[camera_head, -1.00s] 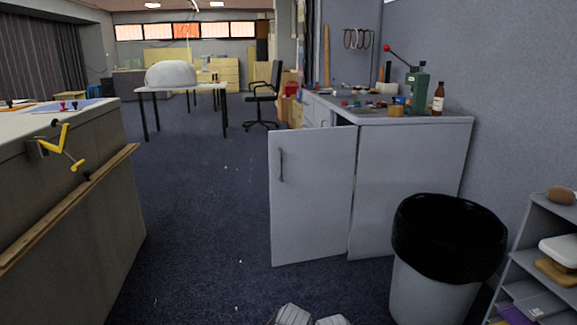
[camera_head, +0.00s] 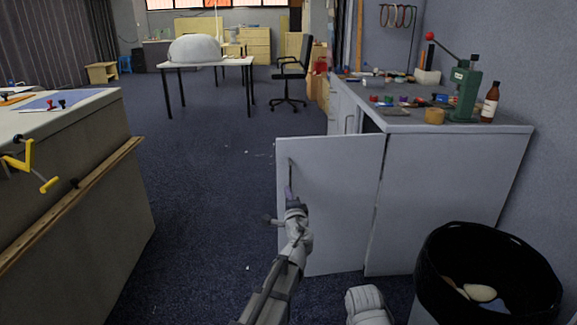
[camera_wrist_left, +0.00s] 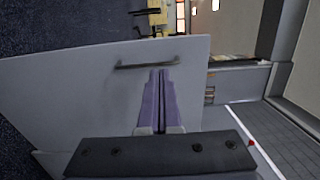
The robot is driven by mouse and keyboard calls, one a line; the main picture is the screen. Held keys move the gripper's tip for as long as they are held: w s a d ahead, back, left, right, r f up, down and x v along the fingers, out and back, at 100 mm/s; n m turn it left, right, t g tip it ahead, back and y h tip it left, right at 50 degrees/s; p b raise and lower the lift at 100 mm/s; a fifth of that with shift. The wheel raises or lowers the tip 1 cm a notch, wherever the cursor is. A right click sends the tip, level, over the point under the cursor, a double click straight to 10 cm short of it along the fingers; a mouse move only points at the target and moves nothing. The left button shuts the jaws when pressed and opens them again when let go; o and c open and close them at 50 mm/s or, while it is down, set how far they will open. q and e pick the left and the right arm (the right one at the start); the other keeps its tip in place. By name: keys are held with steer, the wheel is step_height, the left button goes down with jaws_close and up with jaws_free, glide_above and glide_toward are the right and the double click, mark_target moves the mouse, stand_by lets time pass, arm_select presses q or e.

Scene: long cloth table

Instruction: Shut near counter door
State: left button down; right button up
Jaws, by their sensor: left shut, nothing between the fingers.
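The near counter door (camera_head: 335,215) is a flat grey panel standing open, swung out to the left from the end of the grey counter (camera_head: 445,195). Its dark vertical bar handle (camera_head: 290,172) is near the free left edge, partly hidden by my gripper. My left gripper (camera_head: 289,194) is shut and empty, in front of the door at the handle's lower end. In the left wrist view its purple fingers (camera_wrist_left: 160,78) are together, pointing at the door panel (camera_wrist_left: 90,95) just beside the handle (camera_wrist_left: 147,65). I cannot tell if they touch it. My right gripper is not in view.
A black-lined bin (camera_head: 490,250) stands right of the door, near the counter's end. A workbench (camera_head: 75,190) with a yellow clamp (camera_head: 30,165) is on the left. Open blue carpet (camera_head: 205,190) lies between. A green press (camera_head: 465,90) and a bottle (camera_head: 490,102) are on the counter.

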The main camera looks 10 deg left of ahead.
mark_target(281, 168)
arm_select(q)
steer(key=x, duration=1.4)
